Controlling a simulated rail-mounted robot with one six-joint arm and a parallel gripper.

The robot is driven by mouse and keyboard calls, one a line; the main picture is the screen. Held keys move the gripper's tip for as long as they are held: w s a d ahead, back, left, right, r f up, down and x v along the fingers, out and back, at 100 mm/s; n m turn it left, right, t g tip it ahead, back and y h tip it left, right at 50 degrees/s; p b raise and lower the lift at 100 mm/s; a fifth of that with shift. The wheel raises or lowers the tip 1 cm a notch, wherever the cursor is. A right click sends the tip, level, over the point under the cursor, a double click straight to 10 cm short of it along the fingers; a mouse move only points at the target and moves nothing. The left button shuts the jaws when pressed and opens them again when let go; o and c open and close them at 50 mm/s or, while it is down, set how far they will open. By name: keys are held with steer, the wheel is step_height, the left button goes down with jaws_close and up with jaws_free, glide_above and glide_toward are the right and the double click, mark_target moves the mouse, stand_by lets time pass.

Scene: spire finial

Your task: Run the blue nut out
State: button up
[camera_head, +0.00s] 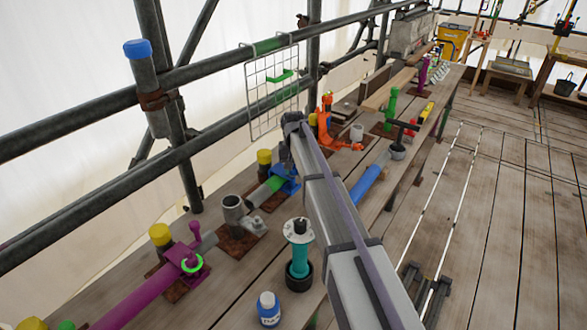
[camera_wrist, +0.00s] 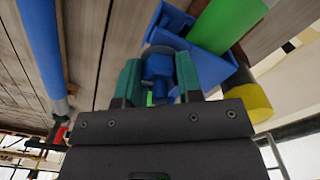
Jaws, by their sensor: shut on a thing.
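In the wrist view, my gripper (camera_wrist: 159,76) has its two teal fingers on either side of a round blue piece, the blue nut (camera_wrist: 158,63), and is shut on it. The nut sits beside a blue bracket (camera_wrist: 205,30) that holds a green cylinder (camera_wrist: 228,20). In the head view, the blue bracket (camera_head: 287,182) and green cylinder (camera_head: 262,192) lie on the bench, left of my arm. My arm hides the fingers and the nut there. The nut's thread and far side are hidden.
A yellow cap (camera_head: 264,157) stands behind the green cylinder. A blue cylinder (camera_head: 368,183) lies right of my arm. A grey pipe fitting (camera_head: 236,212), a teal-and-white part (camera_head: 299,245) and a small blue bottle (camera_head: 268,309) stand nearer on the bench. Scaffold rails run along the left.

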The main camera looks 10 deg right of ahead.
steer(key=n, duration=0.4)
steer(key=shift+n, duration=0.4)
steer(key=n, duration=0.3)
steer(key=shift+n, duration=0.3)
steer(key=n, duration=1)
steer(key=shift+n, duration=0.4)
steer(key=n, duration=0.3)
steer(key=shift+n, duration=0.3)
steer(key=n, duration=0.3)
steer(key=shift+n, duration=2.2)
